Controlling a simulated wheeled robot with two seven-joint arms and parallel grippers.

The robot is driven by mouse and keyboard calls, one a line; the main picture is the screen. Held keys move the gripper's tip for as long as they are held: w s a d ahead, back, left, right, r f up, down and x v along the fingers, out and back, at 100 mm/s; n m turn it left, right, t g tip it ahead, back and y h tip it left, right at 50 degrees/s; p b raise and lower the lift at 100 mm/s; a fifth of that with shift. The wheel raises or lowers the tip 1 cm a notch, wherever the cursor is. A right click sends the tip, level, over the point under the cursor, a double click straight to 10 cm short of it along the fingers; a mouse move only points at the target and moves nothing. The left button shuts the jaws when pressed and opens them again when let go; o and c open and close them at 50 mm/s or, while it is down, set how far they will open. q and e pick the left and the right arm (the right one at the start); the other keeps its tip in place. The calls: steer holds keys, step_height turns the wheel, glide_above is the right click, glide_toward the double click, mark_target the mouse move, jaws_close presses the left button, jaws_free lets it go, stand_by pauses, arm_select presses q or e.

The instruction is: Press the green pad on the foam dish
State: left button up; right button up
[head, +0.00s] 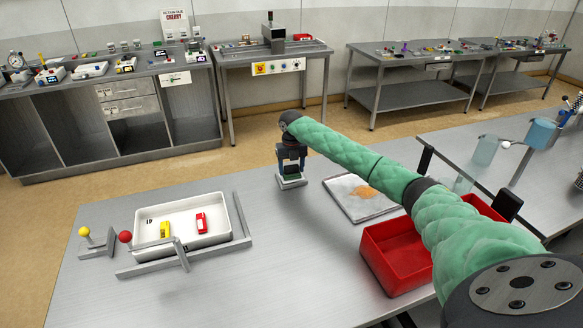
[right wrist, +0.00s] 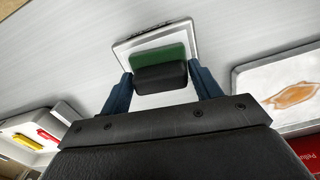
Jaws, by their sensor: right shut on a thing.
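My right gripper (head: 291,165) points down over the far middle of the grey table. In the right wrist view its blue fingers (right wrist: 160,85) are shut on the green pad (right wrist: 160,56), which has a dark block-shaped back. The foam dish (right wrist: 124,50), white with a grey rim, lies right beneath the pad. In the head view the dish (head: 292,184) shows under the fingertips, and the pad is mostly hidden there. I cannot tell whether the pad touches the foam. My left gripper is not in view.
A framed white sheet with an orange mark (head: 361,196) lies right of the dish, and a red bin (head: 383,262) is nearer me. A white tray (head: 155,237) holding a yellow and a red piece stands left, beside metal rails. Table between tray and dish is clear.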

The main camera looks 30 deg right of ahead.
mark_target(292, 166)
steer(key=shift+f, duration=0.1)
steer(key=shift+r+p, duration=0.9)
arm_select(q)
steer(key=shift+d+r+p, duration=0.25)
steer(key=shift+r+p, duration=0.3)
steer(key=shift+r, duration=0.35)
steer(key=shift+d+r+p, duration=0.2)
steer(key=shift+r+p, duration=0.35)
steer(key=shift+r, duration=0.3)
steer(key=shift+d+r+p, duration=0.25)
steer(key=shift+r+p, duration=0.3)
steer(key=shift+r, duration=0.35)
arm_select(e)
steer(key=shift+r, duration=2.6)
